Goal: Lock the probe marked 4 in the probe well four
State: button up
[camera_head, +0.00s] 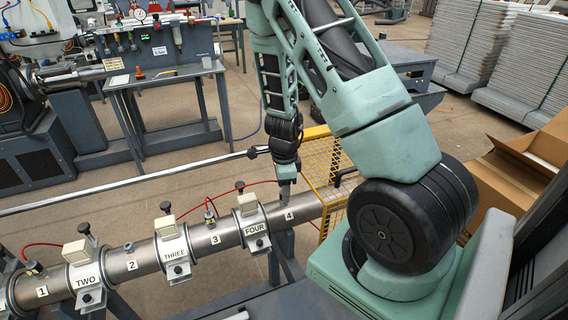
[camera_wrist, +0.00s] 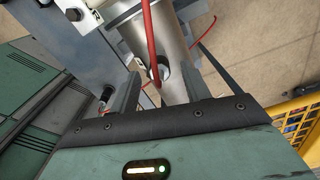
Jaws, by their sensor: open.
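The steel barrel (camera_head: 145,258) runs from lower left to centre, with number plates and collars marked TWO, THREE and FOUR. The plate marked 4 (camera_head: 289,214) is on the barrel right of the FOUR collar (camera_head: 252,226). My gripper (camera_head: 286,192) points down just above that plate. In the wrist view my open gripper (camera_wrist: 157,78) has its fingers on either side of a small metal fitting (camera_wrist: 163,74) at the barrel, with a red cable (camera_wrist: 150,40) running up from it. I take this for probe 4; its mark and its well are hidden, and I cannot tell its seating.
A similar probe (camera_head: 210,217) with a red cable stands by plate 3. Clamps with black knobs rise along the barrel. A yellow mesh guard (camera_head: 325,165) stands close right of my gripper. A workbench (camera_head: 165,75) is behind, and an open cardboard box (camera_head: 520,165) is at right.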

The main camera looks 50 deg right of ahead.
notch_tip(320, 180, up, 16)
jog(key=p, duration=0.3)
jog(key=shift+r, duration=0.15)
